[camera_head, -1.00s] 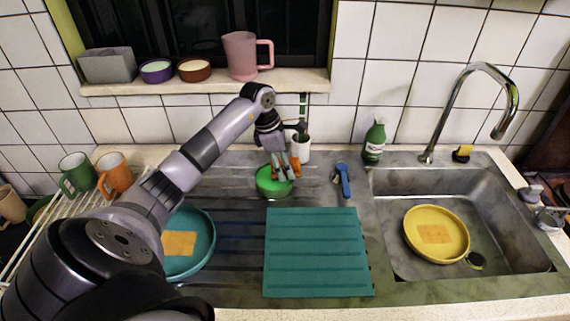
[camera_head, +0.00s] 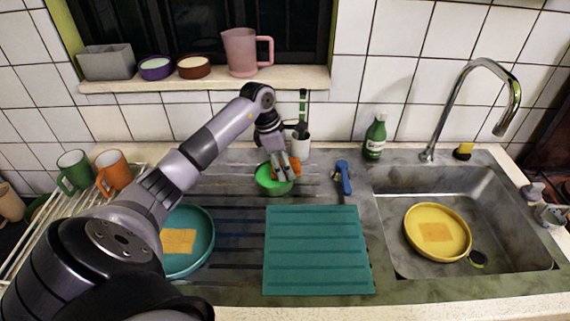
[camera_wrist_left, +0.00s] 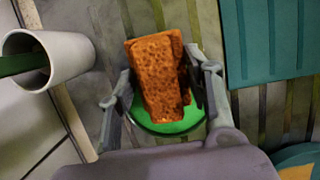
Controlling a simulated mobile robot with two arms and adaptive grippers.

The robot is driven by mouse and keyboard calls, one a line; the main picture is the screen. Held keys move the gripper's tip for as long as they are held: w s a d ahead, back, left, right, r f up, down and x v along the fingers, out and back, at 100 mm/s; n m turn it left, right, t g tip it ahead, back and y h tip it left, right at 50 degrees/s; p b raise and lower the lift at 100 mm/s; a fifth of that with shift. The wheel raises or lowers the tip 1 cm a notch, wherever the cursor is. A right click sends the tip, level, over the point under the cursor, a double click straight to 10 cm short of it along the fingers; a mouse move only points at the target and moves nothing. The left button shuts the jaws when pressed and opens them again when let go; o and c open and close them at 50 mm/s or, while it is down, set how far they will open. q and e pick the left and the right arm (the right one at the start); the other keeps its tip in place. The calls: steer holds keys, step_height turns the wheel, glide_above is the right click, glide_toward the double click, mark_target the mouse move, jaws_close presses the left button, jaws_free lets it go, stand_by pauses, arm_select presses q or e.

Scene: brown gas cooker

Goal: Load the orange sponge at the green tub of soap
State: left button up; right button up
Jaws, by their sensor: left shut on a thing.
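My left gripper (camera_head: 285,166) is at the green tub of soap (camera_head: 272,184) on the drainboard, behind the teal mat. In the left wrist view its fingers (camera_wrist_left: 160,95) are shut on the orange sponge (camera_wrist_left: 157,72), one on each side. The sponge is over the green tub, whose soap (camera_wrist_left: 168,126) shows below it. Whether the sponge touches the soap I cannot tell. In the head view the sponge is a small orange patch between the fingers. My right gripper is not in view.
A white cup (camera_head: 301,145) with a green-handled tool stands close behind the gripper. A blue-handled tool (camera_head: 343,178) and a green bottle (camera_head: 375,138) are to the right. The teal mat (camera_head: 318,250) is bare. A yellow plate (camera_head: 437,255) lies in the sink, a teal plate (camera_head: 205,225) at left.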

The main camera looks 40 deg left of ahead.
mark_target(291, 161)
arm_select(q)
steer(key=shift+f, duration=0.1)
stand_by(0.3)
steer(key=shift+s+d+f, duration=0.1)
steer(key=shift+s+f, duration=0.05)
stand_by(0.9)
step_height(291, 161, up, 2)
steer(key=shift+r+p, duration=0.1)
steer(key=shift+p, duration=0.3)
steer(key=shift+r+p, duration=1.35)
steer(key=shift+r, duration=1.15)
